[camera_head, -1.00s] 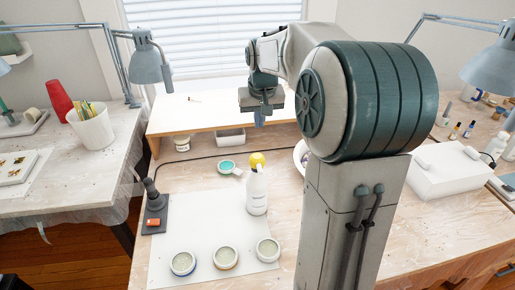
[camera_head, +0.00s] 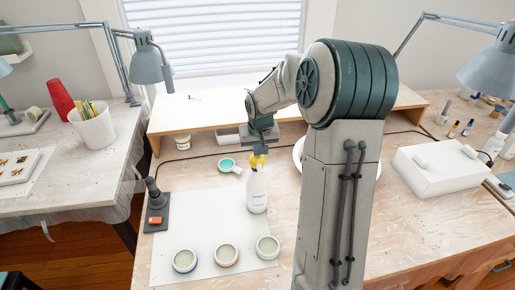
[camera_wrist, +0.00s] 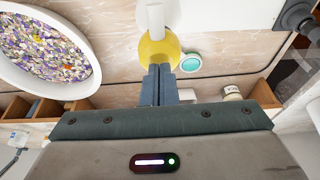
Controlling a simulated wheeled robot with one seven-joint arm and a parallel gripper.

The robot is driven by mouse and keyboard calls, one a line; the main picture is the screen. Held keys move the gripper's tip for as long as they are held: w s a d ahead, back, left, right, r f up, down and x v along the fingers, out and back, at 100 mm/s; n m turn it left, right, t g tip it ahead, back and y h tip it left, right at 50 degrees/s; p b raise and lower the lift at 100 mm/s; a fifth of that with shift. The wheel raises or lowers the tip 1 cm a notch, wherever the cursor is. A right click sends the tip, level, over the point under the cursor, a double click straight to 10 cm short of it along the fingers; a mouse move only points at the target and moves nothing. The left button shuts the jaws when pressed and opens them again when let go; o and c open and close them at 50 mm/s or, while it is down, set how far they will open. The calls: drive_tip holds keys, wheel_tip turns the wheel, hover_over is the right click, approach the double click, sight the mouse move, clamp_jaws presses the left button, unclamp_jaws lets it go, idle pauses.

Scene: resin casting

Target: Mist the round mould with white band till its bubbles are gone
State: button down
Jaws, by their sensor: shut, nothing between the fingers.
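Three round moulds lie in a row at the front of a pale mat. The right one, with the white band (camera_head: 268,247), has a speckled greenish-grey fill; single bubbles are too small to make out. The left mould has a blue band (camera_head: 184,262), the middle one a tan band (camera_head: 225,256). A white spray bottle (camera_head: 257,194) with a yellow top stands upright behind them. My gripper (camera_head: 258,149) is shut and empty just above and behind the yellow top. In the wrist view its fingertips (camera_wrist: 160,68) overlap the yellow top (camera_wrist: 157,47); I cannot tell whether they touch.
A teal-filled cup (camera_head: 227,166) stands left of the bottle, a dark stand (camera_head: 153,197) at the mat's left. A white bowl of coloured chips (camera_wrist: 45,50) is close to my gripper. The raised wooden shelf (camera_head: 205,112) is behind; a white box (camera_head: 440,170) stands right.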

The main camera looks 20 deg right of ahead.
sight(259, 166)
wheel_tip(259, 166, down, 2)
drive_tip(key=shift+b, duration=1)
drive_tip(key=shift+s+f, duration=0.2)
drive_tip(key=shift+s, duration=0.05)
drive_tip(key=shift+r, duration=0.45)
wheel_tip(259, 166, up, 5)
drive_tip(key=p, duration=0.3)
drive_tip(key=shift+w+f, duration=0.15)
drive_tip(key=b+v, duration=0.2)
drive_tip(key=v, duration=0.7)
drive_tip(key=shift+r, duration=0.2)
